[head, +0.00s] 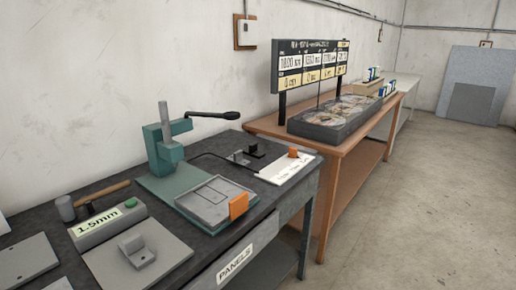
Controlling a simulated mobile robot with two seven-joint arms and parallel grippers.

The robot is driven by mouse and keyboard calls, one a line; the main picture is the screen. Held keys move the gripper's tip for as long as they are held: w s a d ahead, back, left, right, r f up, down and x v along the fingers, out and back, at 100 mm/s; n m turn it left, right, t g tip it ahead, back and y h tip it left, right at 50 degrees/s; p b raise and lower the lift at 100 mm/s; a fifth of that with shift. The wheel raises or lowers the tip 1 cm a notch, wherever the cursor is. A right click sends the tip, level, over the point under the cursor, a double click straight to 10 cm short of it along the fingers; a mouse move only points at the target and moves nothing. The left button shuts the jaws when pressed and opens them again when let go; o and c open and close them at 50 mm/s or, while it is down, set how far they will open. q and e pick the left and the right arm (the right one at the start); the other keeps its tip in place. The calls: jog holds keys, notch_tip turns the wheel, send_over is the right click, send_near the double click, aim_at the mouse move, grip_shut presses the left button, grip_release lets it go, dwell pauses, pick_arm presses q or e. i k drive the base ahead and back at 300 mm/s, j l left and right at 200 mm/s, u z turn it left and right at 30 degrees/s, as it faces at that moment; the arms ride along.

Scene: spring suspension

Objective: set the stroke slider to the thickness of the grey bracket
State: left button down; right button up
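A grey bracket (140,253) lies on a flat grey plate (170,258) at the front left of the dark workbench. Just behind it is a low grey box with a green button and a label (98,220) reading "1.5mm". A white scale plate (284,170) with small markings, too small to read, lies at the bench's right end. An orange knob (293,153) sits near its far right end and looks like the stroke slider. Neither of my grippers is in view.
A green press (163,150) with a black-handled lever stands mid-bench. Before it is a grey tray (210,200) with an orange tab (238,206). A hammer (98,196) lies at left. Behind, a wooden table (270,125) carries a display board (310,62). Floor at right is clear.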

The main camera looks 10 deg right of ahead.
aim_at(292, 150)
jog(key=i+l+u, duration=0.4)
jog(key=l+u, duration=0.25)
jog(key=i+l+u, duration=0.15)
jog(key=l+u, duration=0.15)
jog(key=i+l+u, duration=0.1)
jog(key=l+u, duration=0.2)
jog(key=l, duration=0.2)
